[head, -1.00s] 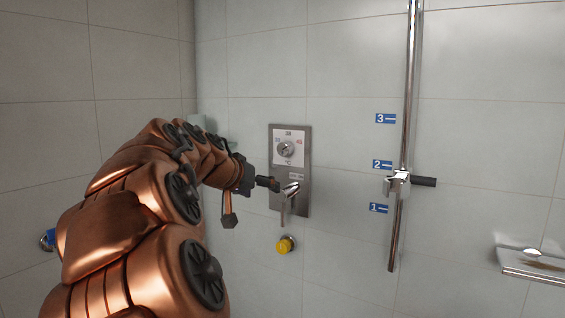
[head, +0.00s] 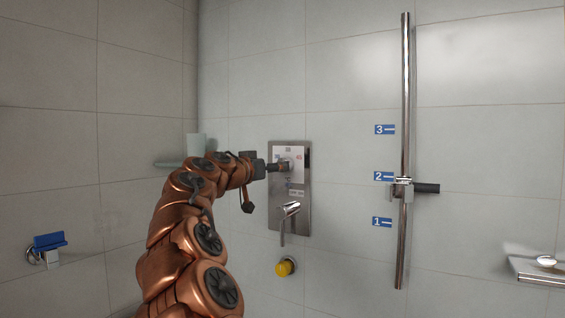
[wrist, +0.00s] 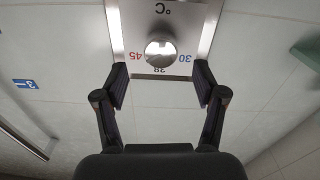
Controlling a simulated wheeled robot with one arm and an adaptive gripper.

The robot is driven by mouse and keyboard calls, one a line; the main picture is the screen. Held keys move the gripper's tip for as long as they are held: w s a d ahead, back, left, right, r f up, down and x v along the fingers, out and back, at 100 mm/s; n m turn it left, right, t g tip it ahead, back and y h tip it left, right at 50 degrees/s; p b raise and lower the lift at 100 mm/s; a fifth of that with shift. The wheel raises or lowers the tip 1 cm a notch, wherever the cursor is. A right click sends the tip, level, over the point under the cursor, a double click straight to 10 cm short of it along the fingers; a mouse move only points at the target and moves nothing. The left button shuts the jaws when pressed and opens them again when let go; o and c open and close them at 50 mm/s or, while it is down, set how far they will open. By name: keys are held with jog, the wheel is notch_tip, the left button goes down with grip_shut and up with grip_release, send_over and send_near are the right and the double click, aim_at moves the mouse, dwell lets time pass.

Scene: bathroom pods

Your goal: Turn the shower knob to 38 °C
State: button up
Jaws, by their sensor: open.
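The shower knob (wrist: 160,52) is a round metal knob on a steel panel (head: 303,215) on the tiled wall. In the wrist view, which is upside down, the marks 45, 38 and 30 and a °C sign surround it. I cannot tell which mark the knob points to. My gripper (wrist: 160,84) is open, with one finger on either side of the knob's line and the knob ahead between the tips, not gripped. In the head view my gripper (head: 284,166) is at the upper panel and hides most of the knob.
A metal lever (head: 284,224) sits lower on the panel, with a yellow knob (head: 286,267) below it. A vertical rail (head: 405,120) with a slider stands to the right. A soap shelf (head: 535,268) is at far right, and a blue-topped fixture (head: 49,242) at left.

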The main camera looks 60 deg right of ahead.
jog(key=shift+d+p, duration=0.35)
jog(key=shift+d, duration=2.65)
jog(key=shift+c, duration=0.4)
jog(key=c, duration=1.1)
jog(key=shift+o, duration=0.2)
jog(key=n+p, duration=0.2)
jog(key=n, duration=0.3)
jog(key=shift+s+n, duration=0.1)
jog(key=shift+n, duration=0.2)
jog(key=n+p, duration=0.2)
jog(key=n, duration=0.3)
jog(key=shift+n+p, duration=0.4)
